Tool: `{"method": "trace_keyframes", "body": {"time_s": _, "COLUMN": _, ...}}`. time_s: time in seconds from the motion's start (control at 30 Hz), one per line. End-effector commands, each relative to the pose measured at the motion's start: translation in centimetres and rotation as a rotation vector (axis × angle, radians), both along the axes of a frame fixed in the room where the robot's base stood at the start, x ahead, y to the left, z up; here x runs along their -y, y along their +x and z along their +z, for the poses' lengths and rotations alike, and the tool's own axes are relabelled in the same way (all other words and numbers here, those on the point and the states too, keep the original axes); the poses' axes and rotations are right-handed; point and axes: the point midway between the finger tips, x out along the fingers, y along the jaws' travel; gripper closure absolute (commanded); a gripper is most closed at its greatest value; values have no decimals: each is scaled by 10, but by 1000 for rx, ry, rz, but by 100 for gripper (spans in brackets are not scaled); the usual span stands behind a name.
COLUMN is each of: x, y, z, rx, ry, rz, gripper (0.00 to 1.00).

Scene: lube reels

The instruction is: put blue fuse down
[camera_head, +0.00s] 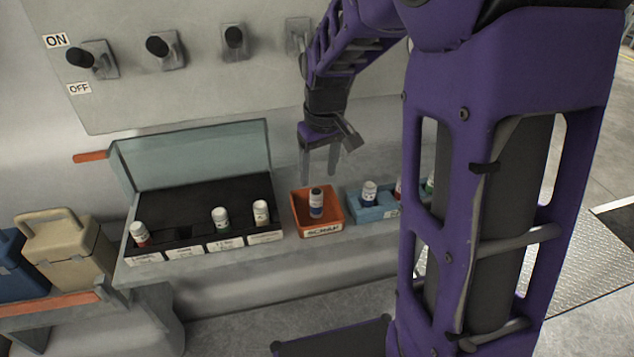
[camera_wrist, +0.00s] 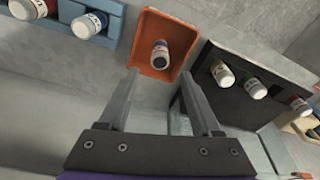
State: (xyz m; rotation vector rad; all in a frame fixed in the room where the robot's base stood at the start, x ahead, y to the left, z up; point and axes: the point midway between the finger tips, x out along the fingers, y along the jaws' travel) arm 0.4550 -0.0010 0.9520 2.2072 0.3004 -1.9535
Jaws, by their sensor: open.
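The blue fuse (camera_head: 316,204), a small cylinder with a white band and dark top, stands in the orange scrap bin (camera_head: 300,224), looking roughly upright. In the wrist view the fuse (camera_wrist: 160,52) shows inside the orange bin (camera_wrist: 150,22), beyond the fingertips. My gripper (camera_head: 319,180) is open above and behind the bin, with nothing between its fingers. In the wrist view my gripper (camera_wrist: 160,88) has its two fingers spread apart, not touching the fuse.
An open black fuse box (camera_head: 190,195) with several capped fuses stands left of the bin. A blue holder (camera_head: 376,214) with more fuses is at its right, partly hidden by my arm. A switch panel (camera_head: 200,75) is behind. Tan and blue cases sit far left.

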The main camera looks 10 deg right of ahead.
Motion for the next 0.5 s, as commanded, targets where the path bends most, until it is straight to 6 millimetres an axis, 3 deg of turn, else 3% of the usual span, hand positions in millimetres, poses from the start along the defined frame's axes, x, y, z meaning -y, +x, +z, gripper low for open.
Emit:
{"method": "trace_keyframes", "body": {"time_s": 0.03, "x": 0, "y": -1, "z": 13, "rx": 3, "ry": 0, "rz": 0, "gripper": 35}}
{"method": "trace_keyframes", "body": {"time_s": 0.2, "x": 1, "y": -4, "z": 35, "rx": 2, "ry": 0, "rz": 0, "gripper": 35}}
{"method": "trace_keyframes", "body": {"time_s": 0.5, "x": 2, "y": -5, "z": 43, "rx": 0, "ry": 0, "rz": 0, "gripper": 35}}
